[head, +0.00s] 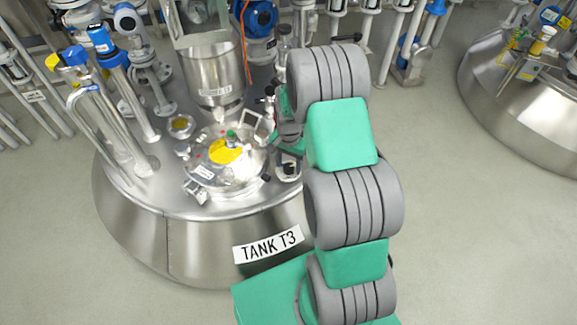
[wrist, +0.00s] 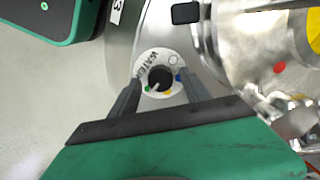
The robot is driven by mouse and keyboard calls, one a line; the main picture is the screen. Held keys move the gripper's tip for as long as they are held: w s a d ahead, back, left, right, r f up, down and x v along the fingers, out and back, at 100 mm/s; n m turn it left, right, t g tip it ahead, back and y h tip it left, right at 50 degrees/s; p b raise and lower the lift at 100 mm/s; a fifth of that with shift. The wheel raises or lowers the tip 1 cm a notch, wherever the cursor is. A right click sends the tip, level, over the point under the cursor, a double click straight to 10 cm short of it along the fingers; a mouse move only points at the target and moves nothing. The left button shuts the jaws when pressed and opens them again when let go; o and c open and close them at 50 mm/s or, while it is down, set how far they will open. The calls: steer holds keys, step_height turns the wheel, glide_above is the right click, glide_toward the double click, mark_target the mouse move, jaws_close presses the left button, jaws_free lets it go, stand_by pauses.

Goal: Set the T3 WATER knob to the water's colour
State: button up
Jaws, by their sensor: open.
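The T3 WATER knob (wrist: 160,79) is black, on a pale round dial (wrist: 146,66) marked WATER. Green, yellow, blue and whitish dots ring its lower and right side. A pale mark on the knob seems to point lower left, near the green dot. My gripper (wrist: 159,77) is open, with one dark finger on each side of the knob; I cannot tell whether they touch it. On top of tank T3 (head: 200,225), the lid shows a yellow round area (head: 226,151); I cannot tell whether this is the water. In the head view my arm hides the knob.
A steel hopper (head: 215,75), pipes with blue fittings (head: 100,40) and lid clamps crowd the tank top. Another tank (head: 520,100) stands at the right. The pale floor (head: 450,240) between is clear.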

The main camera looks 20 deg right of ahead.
steer(key=shift+f, duration=0.15)
jaws_close()
stand_by(0.5)
